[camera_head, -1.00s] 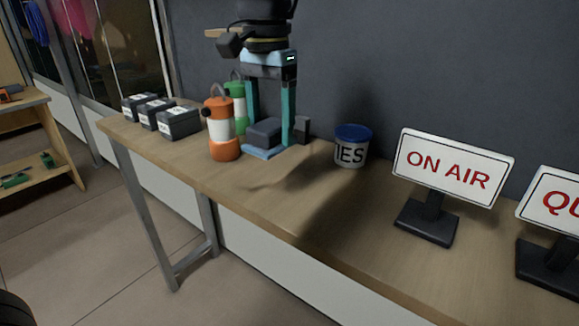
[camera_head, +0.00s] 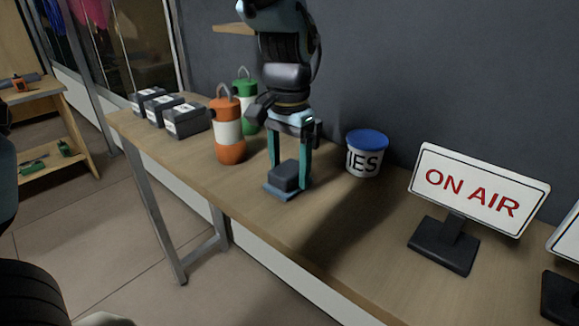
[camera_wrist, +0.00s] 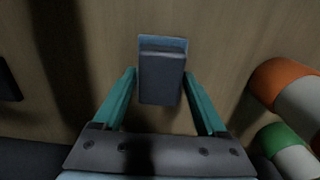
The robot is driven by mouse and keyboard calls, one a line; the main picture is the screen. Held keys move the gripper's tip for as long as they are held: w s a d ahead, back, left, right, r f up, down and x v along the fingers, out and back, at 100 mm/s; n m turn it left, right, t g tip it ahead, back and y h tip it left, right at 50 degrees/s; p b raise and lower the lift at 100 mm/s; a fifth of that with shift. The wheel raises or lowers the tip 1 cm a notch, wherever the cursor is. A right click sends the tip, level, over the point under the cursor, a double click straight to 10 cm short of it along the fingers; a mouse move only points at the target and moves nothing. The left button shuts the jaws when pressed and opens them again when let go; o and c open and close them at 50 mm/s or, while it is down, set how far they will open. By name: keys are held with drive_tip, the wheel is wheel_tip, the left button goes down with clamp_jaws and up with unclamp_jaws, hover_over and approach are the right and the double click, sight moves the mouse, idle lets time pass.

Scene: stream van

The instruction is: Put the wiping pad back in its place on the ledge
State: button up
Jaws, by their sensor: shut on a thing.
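The wiping pad (camera_head: 287,178) is a dark grey block on a flat blue base. My gripper (camera_head: 289,180) is shut on it, with a teal finger on each side of the grey block, over the front part of the wooden tabletop. The pad also shows between the fingertips in the wrist view (camera_wrist: 162,80). I cannot tell whether its base touches the tabletop. A small wooden ledge (camera_head: 233,29) juts from the dark wall at the top of the head view, partly hidden behind my arm.
On the wooden table (camera_head: 300,235), an orange lantern (camera_head: 228,130) and a green one (camera_head: 246,100) stand left of my gripper, with several dark boxes (camera_head: 186,121) beyond. A blue-lidded tub (camera_head: 366,155) and an ON AIR sign (camera_head: 476,190) stand right. The front middle is clear.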

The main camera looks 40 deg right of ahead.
sight(289, 167)
drive_tip(key=shift+f, duration=0.2)
drive_tip(key=o, duration=1.1)
drive_tip(key=shift+r, duration=0.1)
wheel_tip(289, 167, up, 12)
drive_tip(key=b, duration=0.1)
drive_tip(key=w+a+f+n, duration=0.45)
drive_tip(key=w+a, duration=0.25)
drive_tip(key=a, duration=0.2)
drive_tip(key=w+a+f+n, duration=0.3)
drive_tip(key=w+a+f, duration=0.25)
drive_tip(key=a, duration=0.35)
drive_tip(key=a+f+n, duration=0.1)
drive_tip(key=a+n, duration=0.1)
drive_tip(key=a, duration=0.3)
drive_tip(key=a+f+n+t, duration=0.1)
drive_tip(key=a+f+n, duration=0.1)
drive_tip(key=a, duration=0.4)
drive_tip(key=a+f+n, duration=0.2)
drive_tip(key=a, duration=0.4)
drive_tip(key=shift+w+a+f+t, duration=0.1)
drive_tip(key=shift+a+f+t, duration=0.15)
drive_tip(key=shift+t, duration=0.05)
